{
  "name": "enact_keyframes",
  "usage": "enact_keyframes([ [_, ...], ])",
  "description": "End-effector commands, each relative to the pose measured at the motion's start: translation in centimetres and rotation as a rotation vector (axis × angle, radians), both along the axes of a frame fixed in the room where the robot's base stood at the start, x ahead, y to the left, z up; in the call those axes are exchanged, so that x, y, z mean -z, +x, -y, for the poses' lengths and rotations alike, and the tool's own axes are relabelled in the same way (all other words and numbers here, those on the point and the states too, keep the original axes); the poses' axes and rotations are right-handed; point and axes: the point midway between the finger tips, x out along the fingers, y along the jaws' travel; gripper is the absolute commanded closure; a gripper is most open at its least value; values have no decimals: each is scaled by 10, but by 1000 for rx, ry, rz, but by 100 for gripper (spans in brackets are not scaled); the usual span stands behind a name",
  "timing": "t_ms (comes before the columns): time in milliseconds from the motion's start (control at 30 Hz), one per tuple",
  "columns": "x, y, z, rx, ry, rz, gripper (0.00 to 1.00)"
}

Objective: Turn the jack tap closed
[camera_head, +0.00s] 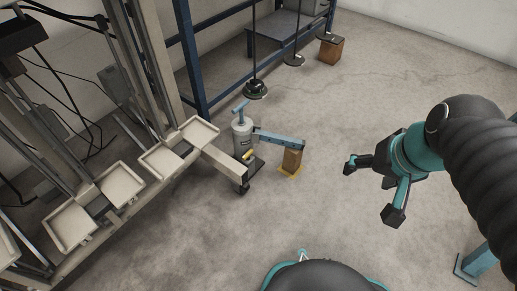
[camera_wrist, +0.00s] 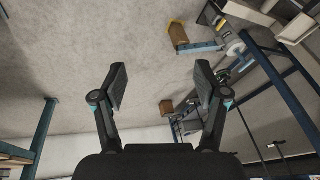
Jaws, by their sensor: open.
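The jack (camera_head: 241,135) is a grey upright cylinder with a blue T-shaped top, standing on the floor by the end of a beige beam. A small yellow part (camera_head: 248,155), perhaps the tap, is low on its front; its turn position is too small to tell. A blue lever (camera_head: 280,138) runs right from the jack to over a wooden block (camera_head: 291,161). My gripper (camera_head: 373,190) is open and empty, in the air well to the right of the jack. In the wrist view, my gripper (camera_wrist: 160,84) shows spread fingers, with the jack (camera_wrist: 233,47) at upper right.
A beige frame with shallow trays (camera_head: 120,184) lines the left. A blue rack (camera_head: 193,65) stands behind the jack. Round-based stands (camera_head: 255,89) and another wooden block (camera_head: 331,48) are at the back.

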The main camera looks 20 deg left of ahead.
Motion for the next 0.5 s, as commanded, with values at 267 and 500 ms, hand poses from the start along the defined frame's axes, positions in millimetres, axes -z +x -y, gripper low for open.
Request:
enact_keyframes([
  [267, 18, 41, -59, 100, 288, -279, 27],
  [500, 37, 79, -111, 218, 520, -500, 27],
])
